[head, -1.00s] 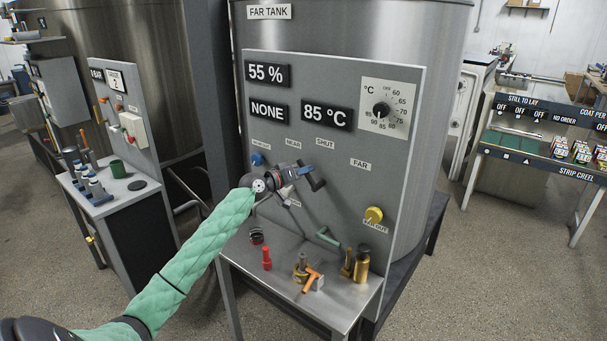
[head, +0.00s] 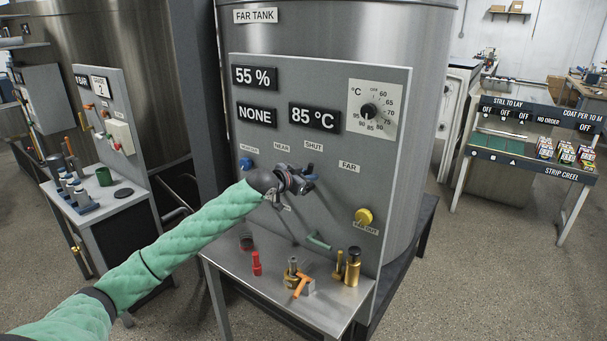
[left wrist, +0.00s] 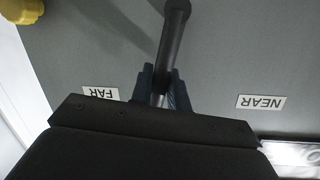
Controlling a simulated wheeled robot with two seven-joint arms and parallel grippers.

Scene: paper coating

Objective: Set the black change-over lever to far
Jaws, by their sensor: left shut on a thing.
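The black change-over lever (left wrist: 173,35) shows in the left wrist view as a dark bar with a bright metal part lower down. It lies between the FAR label (left wrist: 101,93) and the NEAR label (left wrist: 261,102). My left gripper (left wrist: 162,72) has its fingers on both sides of the lever and is shut on it. In the head view my left gripper (head: 306,178) is in front of the tank panel, below the SHUT label (head: 313,146) and left of the FAR label (head: 349,167). It hides most of the lever there. My right gripper is not in view.
A yellow knob (head: 363,217) is at the panel's lower right and a blue knob (head: 247,163) at its left. A green handle (head: 319,241) sits low on the panel. The shelf (head: 300,315) below holds red, orange and brass items.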

